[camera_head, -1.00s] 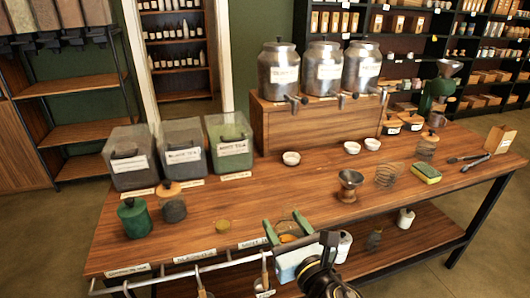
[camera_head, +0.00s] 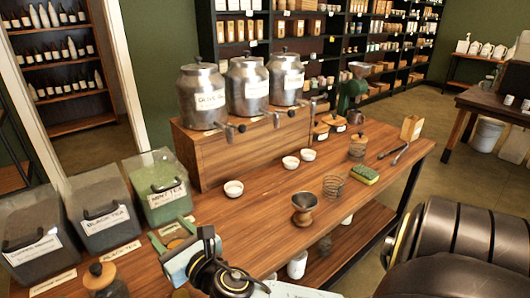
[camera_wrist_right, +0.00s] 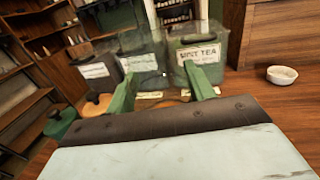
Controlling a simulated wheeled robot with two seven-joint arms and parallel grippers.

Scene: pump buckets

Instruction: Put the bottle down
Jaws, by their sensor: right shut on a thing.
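My right gripper (camera_head: 177,236) is over the front part of the wooden table, just in front of the mint tea bin. In the right wrist view its two green fingers (camera_wrist_right: 160,80) point toward the tea bins, a little apart. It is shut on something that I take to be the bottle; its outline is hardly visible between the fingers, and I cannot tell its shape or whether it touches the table. My left gripper is not in view.
The mint tea bin (camera_head: 157,189) and black tea bin (camera_head: 104,217) stand at left. A wooden-lidded jar (camera_head: 103,281) is near the front. A white bowl (camera_head: 233,188) and dark funnel (camera_head: 304,209) stand right of the gripper. Table surface (camera_head: 262,222) between them is clear.

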